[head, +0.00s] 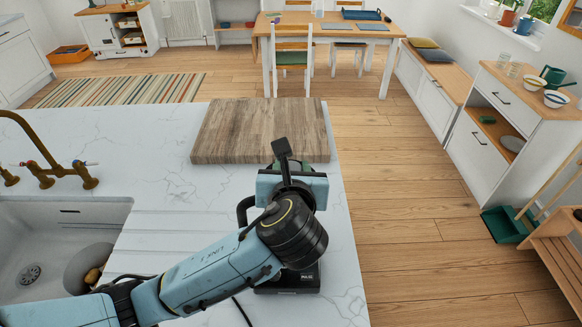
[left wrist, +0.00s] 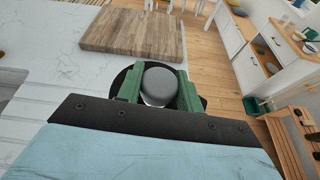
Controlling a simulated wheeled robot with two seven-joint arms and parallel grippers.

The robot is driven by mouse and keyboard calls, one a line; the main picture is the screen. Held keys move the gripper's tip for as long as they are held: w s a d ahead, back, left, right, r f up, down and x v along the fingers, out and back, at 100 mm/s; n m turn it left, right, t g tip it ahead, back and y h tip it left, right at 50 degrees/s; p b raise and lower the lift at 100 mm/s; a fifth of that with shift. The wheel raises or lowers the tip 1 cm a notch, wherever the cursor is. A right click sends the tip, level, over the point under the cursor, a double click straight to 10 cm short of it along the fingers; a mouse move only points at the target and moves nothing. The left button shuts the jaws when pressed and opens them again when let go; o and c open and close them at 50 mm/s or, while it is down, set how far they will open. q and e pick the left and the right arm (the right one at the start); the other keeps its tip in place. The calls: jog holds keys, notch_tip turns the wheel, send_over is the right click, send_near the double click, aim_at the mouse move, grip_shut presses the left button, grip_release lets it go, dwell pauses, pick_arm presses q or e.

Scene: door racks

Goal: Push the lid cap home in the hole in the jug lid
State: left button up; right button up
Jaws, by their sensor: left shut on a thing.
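My left gripper (left wrist: 159,84) is shut on the grey, round-topped lid cap (left wrist: 160,80), with one green finger on each side of it. The black round jug lid (left wrist: 121,78) shows below and around the cap. The hole is hidden under the cap, so I cannot tell how deep the cap sits. In the head view my left gripper (head: 291,168) is over the jug, and my arm covers the cap and most of the jug. The jug's dark handle (head: 243,208) and the black blender base (head: 290,281) show past my arm. My right gripper is out of view.
A wooden board (head: 262,130) lies on the white marble counter (head: 165,150) beyond the jug. A sink (head: 50,240) with a brass tap (head: 45,172) is at the left. The counter's right edge is close to the jug, with open floor beyond.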

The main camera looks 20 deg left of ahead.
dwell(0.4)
pick_arm(q)
jog(key=shift+f, duration=0.25)
jog(key=shift+r, duration=0.2)
dwell(0.5)
